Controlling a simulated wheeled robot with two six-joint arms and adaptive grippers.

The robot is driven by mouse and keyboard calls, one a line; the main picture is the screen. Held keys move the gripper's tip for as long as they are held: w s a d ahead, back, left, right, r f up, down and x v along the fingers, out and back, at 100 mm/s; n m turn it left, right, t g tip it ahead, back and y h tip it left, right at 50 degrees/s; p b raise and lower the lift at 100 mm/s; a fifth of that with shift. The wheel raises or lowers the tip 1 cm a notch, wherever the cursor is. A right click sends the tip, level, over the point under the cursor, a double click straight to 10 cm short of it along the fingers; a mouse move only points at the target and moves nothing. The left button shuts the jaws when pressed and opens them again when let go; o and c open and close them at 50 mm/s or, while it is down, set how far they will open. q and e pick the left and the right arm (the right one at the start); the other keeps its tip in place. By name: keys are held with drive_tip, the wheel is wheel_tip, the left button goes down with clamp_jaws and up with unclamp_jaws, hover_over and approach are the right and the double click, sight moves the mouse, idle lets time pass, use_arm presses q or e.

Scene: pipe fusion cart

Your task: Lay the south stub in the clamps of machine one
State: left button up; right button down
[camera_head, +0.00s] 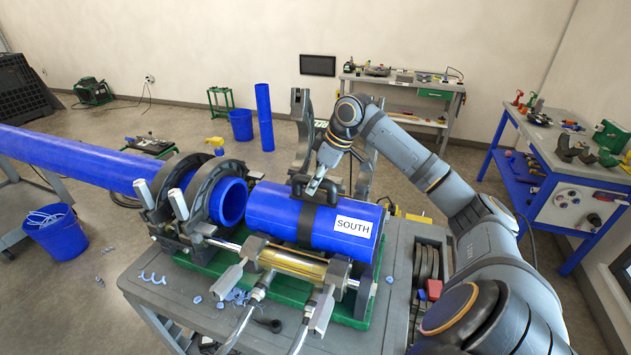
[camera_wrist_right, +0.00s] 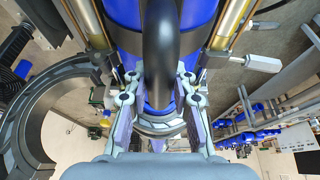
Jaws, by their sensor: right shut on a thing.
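The south stub (camera_head: 275,212) is a short blue pipe with a white "SOUTH" label and a black strap with a handle (camera_head: 325,186). My right gripper (camera_head: 318,180) is shut on this handle; the handle also shows between its fingers in the right wrist view (camera_wrist_right: 160,55). The stub lies level over the right half of machine one (camera_head: 345,308), roughly in line with the long blue pipe (camera_head: 85,160). Two raised clamp halves (camera_head: 301,125) stand behind it. The lower clamps under the stub are mostly hidden, so I cannot tell whether it touches them. My left gripper is not in view.
Closed clamps (camera_head: 205,185) hold the long pipe at left, its open end facing the stub across a small gap. Hoses (camera_head: 245,318) and blue shavings lie at the cart's front. A blue workbench (camera_head: 570,185) stands at right. A blue bucket (camera_head: 58,232) is at left.

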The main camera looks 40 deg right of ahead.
drive_tip(key=shift+f+b, duration=0.3)
drive_tip(key=shift+f, duration=0.1)
drive_tip(key=c, duration=1)
unclamp_jaws()
drive_tip(key=shift+s+a, duration=0.1)
drive_tip(key=shift+c, duration=0.2)
drive_tip(key=shift+f, duration=0.1)
drive_tip(key=shift+s+d+r, duration=0.1)
drive_tip(key=shift+d+r, duration=0.1)
drive_tip(key=shift+r, duration=0.25)
drive_tip(key=v, duration=1.1)
drive_tip(key=shift+s+a+r, duration=0.1)
drive_tip(key=shift+a, duration=0.05)
